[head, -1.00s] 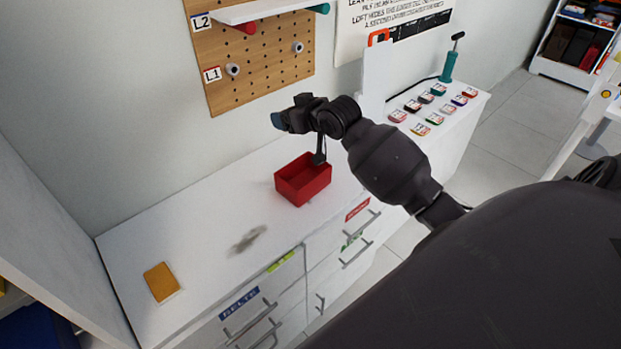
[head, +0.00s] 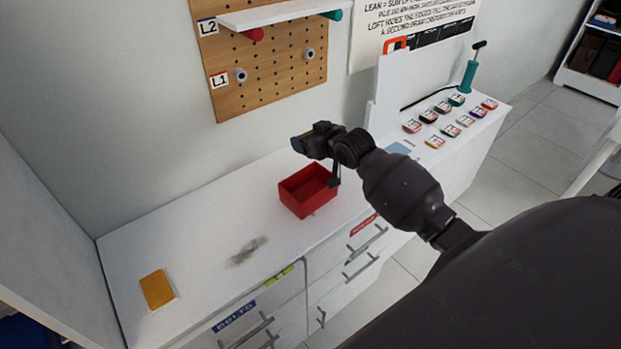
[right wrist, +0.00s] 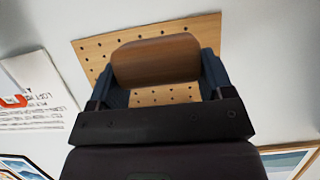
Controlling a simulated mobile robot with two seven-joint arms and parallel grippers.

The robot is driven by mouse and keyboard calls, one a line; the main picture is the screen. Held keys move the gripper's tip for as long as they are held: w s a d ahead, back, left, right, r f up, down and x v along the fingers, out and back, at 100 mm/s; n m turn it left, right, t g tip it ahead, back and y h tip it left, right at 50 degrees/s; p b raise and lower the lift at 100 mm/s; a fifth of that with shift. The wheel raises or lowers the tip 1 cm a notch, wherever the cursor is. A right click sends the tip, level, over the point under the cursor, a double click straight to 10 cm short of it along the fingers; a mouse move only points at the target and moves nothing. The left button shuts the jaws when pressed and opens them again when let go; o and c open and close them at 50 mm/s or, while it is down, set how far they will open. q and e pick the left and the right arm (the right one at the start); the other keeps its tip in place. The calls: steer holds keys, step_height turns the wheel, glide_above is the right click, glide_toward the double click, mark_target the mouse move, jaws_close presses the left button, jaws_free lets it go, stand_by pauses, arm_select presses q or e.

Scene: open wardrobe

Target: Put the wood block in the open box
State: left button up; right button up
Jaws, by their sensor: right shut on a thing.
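The open box is a red, open-topped tray (head: 308,203) on the white counter in the head view, and its inside looks empty. My right gripper (head: 300,144) is above and slightly behind the box as seen in the head view, apart from it. In the right wrist view its two blue fingers (right wrist: 157,75) are shut on the wood block (right wrist: 155,58), a brown piece with a rounded top. In the head view the block is mostly hidden by the gripper. My left gripper is not in view.
A yellow-orange pad (head: 157,289) lies at the counter's left end, and a grey smudge (head: 247,251) is left of the box. A pegboard (head: 265,80) with a shelf (head: 275,14) is on the wall behind. Several coloured tins (head: 450,131) and a teal pump (head: 468,76) stand right.

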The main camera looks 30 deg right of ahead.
step_height(320, 180, down, 13)
steer(key=shift+f+b, duration=0.1)
steer(key=shift+b, duration=0.25)
steer(key=shift+f+b, duration=0.35)
steer(key=shift+f, duration=0.3)
steer(key=o, duration=0.9)
